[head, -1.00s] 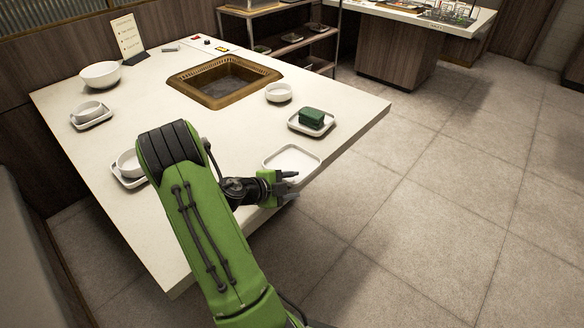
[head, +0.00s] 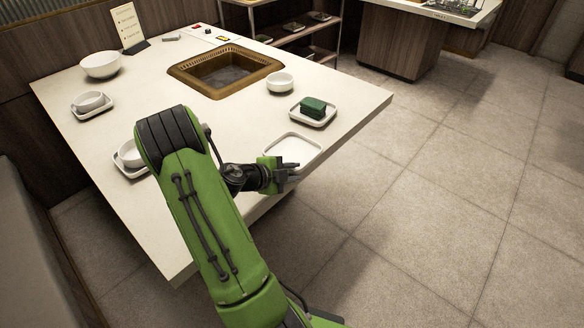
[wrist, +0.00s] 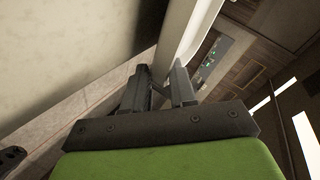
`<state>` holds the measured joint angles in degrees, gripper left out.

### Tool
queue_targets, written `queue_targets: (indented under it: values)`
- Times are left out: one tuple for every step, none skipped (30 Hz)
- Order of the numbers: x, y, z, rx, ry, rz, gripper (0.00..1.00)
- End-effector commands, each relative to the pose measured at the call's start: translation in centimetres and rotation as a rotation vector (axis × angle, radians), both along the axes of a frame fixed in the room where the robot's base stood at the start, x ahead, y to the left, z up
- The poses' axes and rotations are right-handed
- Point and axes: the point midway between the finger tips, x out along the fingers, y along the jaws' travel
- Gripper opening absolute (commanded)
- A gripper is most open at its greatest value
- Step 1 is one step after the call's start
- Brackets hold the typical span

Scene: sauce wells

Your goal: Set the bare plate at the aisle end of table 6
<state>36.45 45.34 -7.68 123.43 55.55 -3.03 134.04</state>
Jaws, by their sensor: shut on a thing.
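The bare plate (head: 294,149), white and square with rounded corners, lies at the near right edge of the white table (head: 232,133), on the aisle side. Nothing is on it. My gripper (head: 290,171) is at the plate's near rim, with its jaws shut on that rim. In the wrist view the fingers (wrist: 170,88) are close together around a pale strip. A broad pale surface fills the left of that view; I cannot tell whether it is plate or table. The contact between fingers and rim is small and partly hidden.
A plate (head: 327,118) with a green block (head: 313,107) sits just beyond. A small bowl (head: 280,81), the sunken well (head: 222,72), a large bowl (head: 100,65) and plates with cups stand on the table. Open tiled floor (head: 430,200) lies to the right.

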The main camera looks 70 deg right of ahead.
Motion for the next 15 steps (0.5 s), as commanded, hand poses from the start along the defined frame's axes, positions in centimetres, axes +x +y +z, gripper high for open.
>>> queue_targets:
  values:
    - [0.0, -0.1, 1.8, -0.008, -0.005, -0.001, 0.00]
    - [0.0, -0.1, 2.7, -0.009, -0.005, -0.001, 0.00]
    - [0.0, -0.1, 3.8, -0.010, -0.007, -0.001, 0.00]
    - [0.0, 0.0, 4.6, -0.009, -0.006, -0.001, 0.00]
    - [0.0, 0.0, 5.4, -0.010, -0.007, 0.000, 0.00]
    - [0.0, 0.0, 6.3, -0.009, -0.007, -0.001, 0.00]
    - [-0.1, 0.0, 7.0, -0.009, -0.007, -0.001, 0.00]
    - [0.0, 0.0, 7.5, -0.009, -0.007, 0.000, 0.00]
    - [0.0, 0.0, 8.1, -0.009, -0.007, 0.000, 0.00]
    - [0.0, 0.0, 8.4, -0.007, -0.005, 0.000, 0.00]
    - [0.0, 0.0, 8.6, -0.006, -0.004, 0.000, 0.00]
    - [-0.1, 0.0, 8.8, -0.006, -0.004, -0.001, 0.00]
    - [-0.1, 0.0, 8.9, -0.006, -0.004, -0.001, 0.00]
    - [-0.1, 0.0, 8.9, -0.006, -0.003, 0.000, 0.00]
    - [-0.1, 0.0, 8.9, -0.005, -0.002, 0.000, 0.00]
